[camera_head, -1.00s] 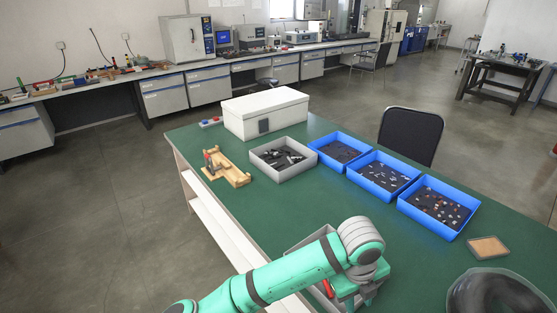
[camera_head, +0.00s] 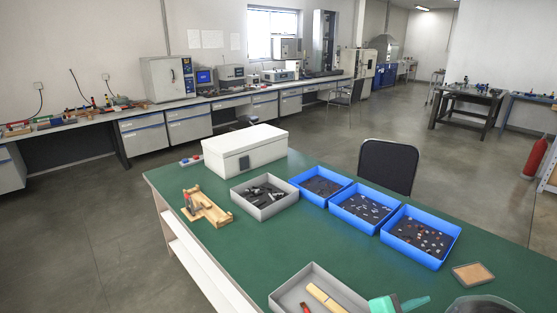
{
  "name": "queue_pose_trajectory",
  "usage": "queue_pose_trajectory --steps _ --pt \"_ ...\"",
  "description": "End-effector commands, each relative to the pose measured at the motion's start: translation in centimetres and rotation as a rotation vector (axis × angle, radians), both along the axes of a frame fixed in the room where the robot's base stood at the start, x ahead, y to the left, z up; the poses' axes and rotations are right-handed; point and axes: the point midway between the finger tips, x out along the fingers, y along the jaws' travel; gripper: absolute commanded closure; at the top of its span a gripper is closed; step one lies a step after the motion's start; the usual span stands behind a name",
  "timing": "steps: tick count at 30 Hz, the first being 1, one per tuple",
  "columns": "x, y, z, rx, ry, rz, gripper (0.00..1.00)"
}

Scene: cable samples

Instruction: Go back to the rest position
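My gripper cannot be made out in the head view. A teal-green shape (camera_head: 384,304) with a dark middle shows at the bottom edge, beside the near grey tray; I cannot tell whether it is part of my arm or a loose thing. The green table (camera_head: 250,245) fills the lower part of the view. The near grey tray (camera_head: 281,296) holds a light wooden piece (camera_head: 324,298) and a small red thing (camera_head: 305,308).
On the table stand a white box (camera_head: 245,143), a wooden fixture (camera_head: 207,211), a grey bin (camera_head: 241,207) of dark parts and three blue bins (camera_head: 321,199) of small pieces. A tan square pad (camera_head: 473,274) lies at right. A black chair (camera_head: 388,165) stands behind.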

Motion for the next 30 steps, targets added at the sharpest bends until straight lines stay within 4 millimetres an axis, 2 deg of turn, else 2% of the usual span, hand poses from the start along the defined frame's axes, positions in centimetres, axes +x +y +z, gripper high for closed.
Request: queue_pose_trajectory --steps 5,8,17,23,30 --pt "0.4 1.1 -0.3 -0.191 0.118 0.167 0.7" --pt "0.8 2.5 -1.0 -0.283 0.177 0.269 0.7" --pt "0.1 8.5 -5.2 -0.506 0.34 0.573 0.7" --pt "-2.2 13.5 -9.1 -0.604 0.416 0.775 0.7" --pt "-7.1 20.0 -13.7 -0.664 0.46 0.995 0.7"
